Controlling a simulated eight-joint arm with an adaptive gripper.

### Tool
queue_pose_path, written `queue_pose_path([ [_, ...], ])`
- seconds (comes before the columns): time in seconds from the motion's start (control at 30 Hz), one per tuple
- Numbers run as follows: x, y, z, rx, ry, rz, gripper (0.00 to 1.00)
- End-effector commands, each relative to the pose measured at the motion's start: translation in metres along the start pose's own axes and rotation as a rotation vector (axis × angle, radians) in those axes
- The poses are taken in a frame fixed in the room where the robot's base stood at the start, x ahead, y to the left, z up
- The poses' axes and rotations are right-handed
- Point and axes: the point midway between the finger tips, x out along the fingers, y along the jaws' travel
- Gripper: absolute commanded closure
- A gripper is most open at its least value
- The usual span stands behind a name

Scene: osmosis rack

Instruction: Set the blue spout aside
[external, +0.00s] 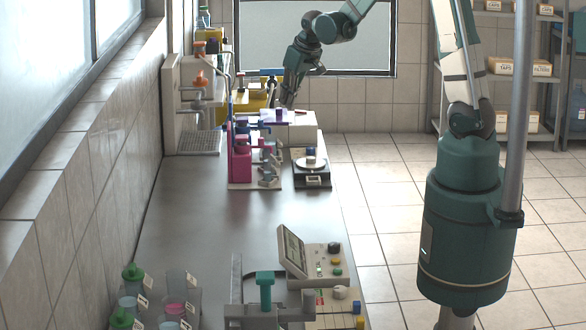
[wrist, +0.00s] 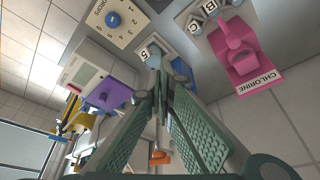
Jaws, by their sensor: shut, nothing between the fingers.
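My gripper (external: 287,102) is at the far end of the bench in the external view, near the yellow unit (external: 255,99). In the wrist view my gripper (wrist: 158,82) has its fingertips together and holds nothing. The fingertips are close to a grey block marked 5 (wrist: 151,53) with small blue parts at its edge. Another blue piece (wrist: 183,78) shows just right of the fingertips, partly hidden by them. I cannot tell which blue piece is the spout.
A pink chlorine piece (wrist: 238,50) and a blue-knobbed dial (wrist: 113,20) are nearby. A purple part (external: 274,115), a balance (external: 311,164) and an orange-valved stand (external: 199,79) crowd the far bench. A control panel (external: 293,251) stands in front. The middle bench (external: 220,220) is clear.

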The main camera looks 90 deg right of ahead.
Motion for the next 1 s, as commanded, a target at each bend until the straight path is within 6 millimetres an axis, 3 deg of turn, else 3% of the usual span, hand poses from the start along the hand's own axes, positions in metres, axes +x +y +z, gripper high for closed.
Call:
queue_pose_path([
  [0.37, 0.017, 0.0, 0.0, 0.0, 0.0, 0.0, 1.0],
  [1.0, 0.072, 0.0, 0.0, 0.0, 0.0, 0.0, 1.0],
])
